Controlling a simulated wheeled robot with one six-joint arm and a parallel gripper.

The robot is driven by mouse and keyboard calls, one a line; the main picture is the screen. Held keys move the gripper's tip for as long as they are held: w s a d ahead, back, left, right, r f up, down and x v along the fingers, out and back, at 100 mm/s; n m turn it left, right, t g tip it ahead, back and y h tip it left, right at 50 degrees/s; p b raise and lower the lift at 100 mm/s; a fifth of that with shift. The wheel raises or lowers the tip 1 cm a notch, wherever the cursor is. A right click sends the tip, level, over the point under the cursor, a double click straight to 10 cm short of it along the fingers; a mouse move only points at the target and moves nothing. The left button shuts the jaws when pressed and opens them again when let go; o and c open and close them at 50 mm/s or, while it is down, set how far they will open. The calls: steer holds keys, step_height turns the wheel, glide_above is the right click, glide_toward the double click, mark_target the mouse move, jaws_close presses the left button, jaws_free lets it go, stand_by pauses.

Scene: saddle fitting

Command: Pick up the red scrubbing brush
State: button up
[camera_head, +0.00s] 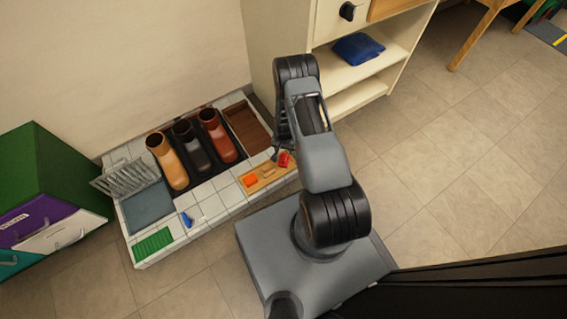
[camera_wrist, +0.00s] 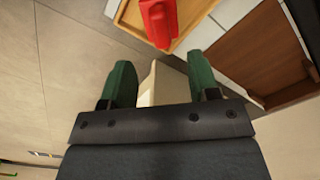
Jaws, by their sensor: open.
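The red scrubbing brush (camera_head: 284,159) lies at the far right end of a wooden tray (camera_head: 246,190) on the tiled platform. In the wrist view the red brush (camera_wrist: 158,22) shows at the top centre, over the tray's edge and beyond my fingertips. My gripper (camera_wrist: 160,78) has two green fingers spread apart, with no red brush between them. A cream surface shows between the fingers; I cannot tell what it is. In the head view my gripper (camera_head: 279,150) is beside the brush, partly hidden by my arm.
The tray also holds an orange block (camera_head: 250,181). A brown wooden tray (camera_head: 248,128) lies behind. Three boots (camera_head: 221,140) stand to the left, near a wire rack (camera_head: 125,178). A shelf unit (camera_head: 262,50) stands behind my arm. The floor at right is clear.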

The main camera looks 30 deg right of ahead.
mark_target(284, 157)
steer(key=shift+f+b, duration=2)
steer(key=shift+f, duration=2.15)
steer(key=shift+r, duration=0.1)
jaws_close()
